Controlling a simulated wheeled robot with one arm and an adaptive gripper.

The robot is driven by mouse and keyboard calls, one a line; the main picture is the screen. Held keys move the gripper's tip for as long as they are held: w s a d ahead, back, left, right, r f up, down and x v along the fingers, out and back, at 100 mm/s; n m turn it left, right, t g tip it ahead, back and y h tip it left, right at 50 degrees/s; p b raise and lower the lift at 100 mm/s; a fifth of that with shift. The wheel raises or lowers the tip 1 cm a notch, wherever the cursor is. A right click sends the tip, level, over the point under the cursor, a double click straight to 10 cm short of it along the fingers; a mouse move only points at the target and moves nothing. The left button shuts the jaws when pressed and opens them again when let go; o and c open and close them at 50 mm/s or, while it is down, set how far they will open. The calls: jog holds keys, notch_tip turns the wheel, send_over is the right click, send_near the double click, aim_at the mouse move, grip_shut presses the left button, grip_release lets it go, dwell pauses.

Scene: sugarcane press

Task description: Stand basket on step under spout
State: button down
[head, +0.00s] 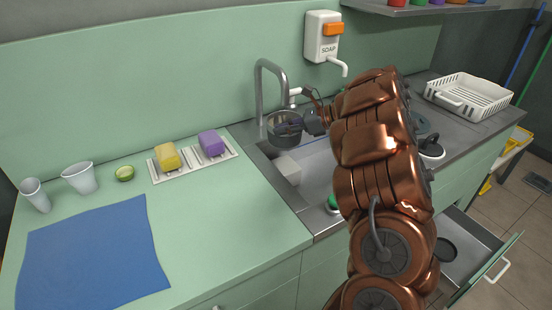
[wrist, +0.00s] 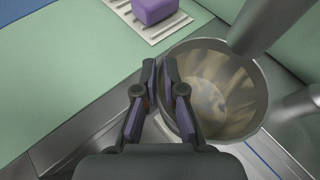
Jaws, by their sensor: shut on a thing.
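The basket (head: 285,129) is a round grey metal vessel, upright and open at the top, below the curved tap spout (head: 283,88) at the sink. The step (head: 288,170), a pale block in the sink, shows below the basket; I cannot tell whether they touch. My gripper (head: 308,120) reaches in from the right. In the wrist view, its two fingers (wrist: 161,66) are close together, shut on the near rim of the basket (wrist: 212,88).
A ribbed tray with a yellow sponge (head: 167,156) and a purple sponge (head: 211,143) lies left of the sink. A soap dispenser (head: 323,36) hangs on the wall. A white dish rack (head: 468,97) stands at right. A drawer (head: 468,250) is open below.

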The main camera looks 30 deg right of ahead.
aim_at(286, 142)
notch_tip(286, 142, down, 5)
jog(key=shift+w+a+p, duration=0.1)
jog(key=shift+w+p, duration=0.05)
jog(key=shift+p, duration=0.15)
jog(key=shift+f, duration=2.4)
jog(key=shift+f, duration=0.15)
jog(key=c, duration=1.3)
grip_release()
